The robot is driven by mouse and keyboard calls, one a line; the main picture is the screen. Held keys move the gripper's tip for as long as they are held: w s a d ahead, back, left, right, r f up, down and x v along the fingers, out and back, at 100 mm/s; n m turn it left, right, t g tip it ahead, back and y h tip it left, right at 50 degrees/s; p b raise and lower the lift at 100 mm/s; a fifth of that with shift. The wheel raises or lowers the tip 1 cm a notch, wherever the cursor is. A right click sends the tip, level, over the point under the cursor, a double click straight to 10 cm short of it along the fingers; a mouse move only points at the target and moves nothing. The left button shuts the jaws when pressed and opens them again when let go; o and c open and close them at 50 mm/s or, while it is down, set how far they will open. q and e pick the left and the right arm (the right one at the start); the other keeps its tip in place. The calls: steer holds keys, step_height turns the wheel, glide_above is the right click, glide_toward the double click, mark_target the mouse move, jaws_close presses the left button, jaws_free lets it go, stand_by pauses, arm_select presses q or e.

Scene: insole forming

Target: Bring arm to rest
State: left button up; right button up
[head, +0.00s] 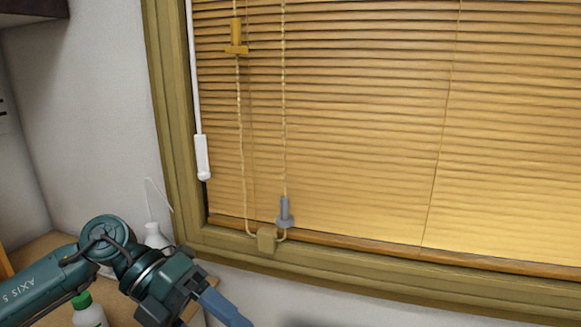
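My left arm comes in from the lower left. Its gripper (225,307) points down and right, below the window frame, with a blue-grey finger running to the bottom edge of the head view. The rest of the gripper is cut off or hidden, so its opening cannot be told. I see nothing held in the visible part. My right arm and gripper are not in view.
A window with closed yellow blinds (350,120) and an olive frame (400,275) fills the right. A white wand (202,155) and cords with an orange toggle (236,38) and a grey toggle (284,212) hang there. A green-capped bottle (88,312) stands beside my arm.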

arm_select(q)
steer(key=w+d+n+t+h+b, duration=0.1)
steer(key=w+d+n+t+h, duration=0.1)
steer(key=d+n+t+h, duration=0.6)
steer(key=w+a+f+n+t, duration=0.3)
steer(key=f+n+t, duration=0.3)
steer(key=n+t, duration=0.45)
steer(key=s+a+f+n+t+y+b, duration=0.1)
steer(key=a+f+n+y, duration=0.2)
steer(key=f+n+y, duration=0.4)
steer(key=s+a+f+n+y+b, duration=0.1)
steer(key=a+f+n+y, duration=0.2)
steer(key=f+n+y, duration=0.35)
steer(key=s+a+f+n+g+y, duration=0.1)
steer(key=s+f+n+g, duration=0.1)
steer(key=s+f, duration=0.3)
steer(key=s+a+f+n+g+y, duration=0.1)
steer(key=s+a+f+n+g, duration=0.1)
steer(key=f, duration=0.8)
steer(key=s+g, duration=0.1)
steer(key=s, duration=0.1)
steer(key=shift+s, duration=0.4)
